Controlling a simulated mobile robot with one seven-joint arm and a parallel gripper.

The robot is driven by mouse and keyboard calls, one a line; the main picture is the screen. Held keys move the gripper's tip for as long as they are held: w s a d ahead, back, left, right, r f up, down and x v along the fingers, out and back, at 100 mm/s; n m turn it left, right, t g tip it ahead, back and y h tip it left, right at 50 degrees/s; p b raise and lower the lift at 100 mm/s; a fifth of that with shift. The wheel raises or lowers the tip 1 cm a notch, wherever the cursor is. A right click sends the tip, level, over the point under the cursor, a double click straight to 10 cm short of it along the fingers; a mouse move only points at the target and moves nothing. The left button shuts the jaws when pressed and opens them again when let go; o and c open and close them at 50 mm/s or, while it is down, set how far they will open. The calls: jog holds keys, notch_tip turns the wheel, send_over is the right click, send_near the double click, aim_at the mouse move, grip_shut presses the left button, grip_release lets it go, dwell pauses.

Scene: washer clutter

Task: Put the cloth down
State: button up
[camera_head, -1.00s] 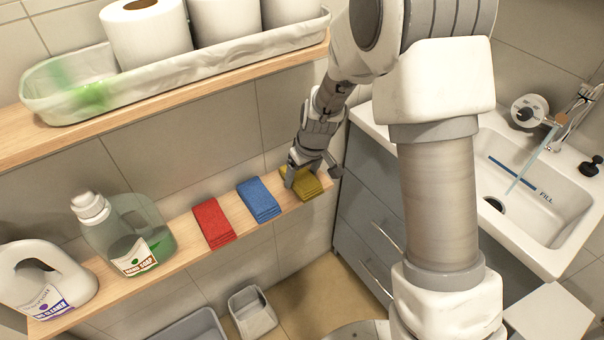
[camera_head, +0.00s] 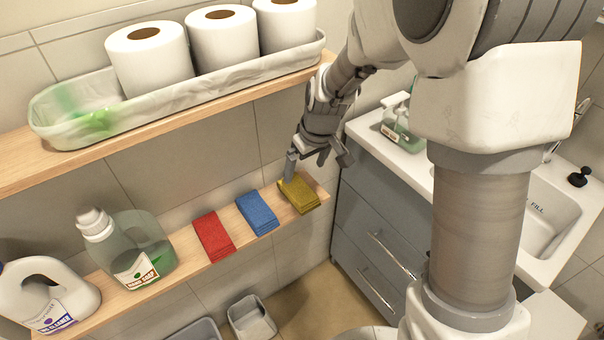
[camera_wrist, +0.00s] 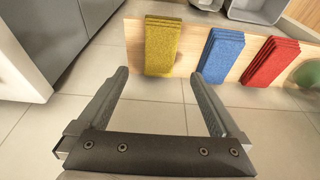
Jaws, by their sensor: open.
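A folded yellow cloth (camera_head: 300,196) lies at the right end of the lower wooden shelf (camera_head: 187,262). A folded blue cloth (camera_head: 257,213) and a folded red cloth (camera_head: 213,236) lie to its left in a row. My gripper (camera_head: 306,160) is open and empty, just above and behind the yellow cloth. In the wrist view, the open fingers (camera_wrist: 160,75) point toward the yellow cloth (camera_wrist: 160,48), with nothing held between them. The blue cloth (camera_wrist: 219,56) and red cloth (camera_wrist: 270,63) also show there.
A green soap jug (camera_head: 140,252) and a white cleaner jug (camera_head: 48,295) stand on the lower shelf's left. Above, a shelf holds a lined bin (camera_head: 180,98) with paper rolls. A grey cabinet (camera_head: 375,225) with a sink stands right. A grey bin (camera_head: 252,318) sits below.

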jog(key=s+d+r+m+t, duration=0.1)
jog(key=s+d+r+m, duration=0.15)
jog(key=s+r, duration=0.35)
jog(key=s+d+r+m+t, duration=0.1)
jog(key=s+d+r, duration=0.3)
jog(key=r, duration=0.4)
jog(key=s+d+r+m+h, duration=0.1)
jog(key=s+d+r, duration=0.1)
jog(key=s, duration=0.4)
jog(key=s+d+r+m+t, duration=0.1)
jog(key=s+d+r+m, duration=0.1)
jog(key=s+d, duration=0.2)
jog(key=s, duration=0.2)
jog(key=shift+s+r+h, duration=0.15)
jog(key=shift+s+h, duration=0.2)
jog(key=shift+h, duration=0.05)
notch_tip(320, 180, up, 13)
jog(key=p, duration=1.2)
jog(key=shift+d+p, duration=0.15)
jog(key=shift+p, duration=0.25)
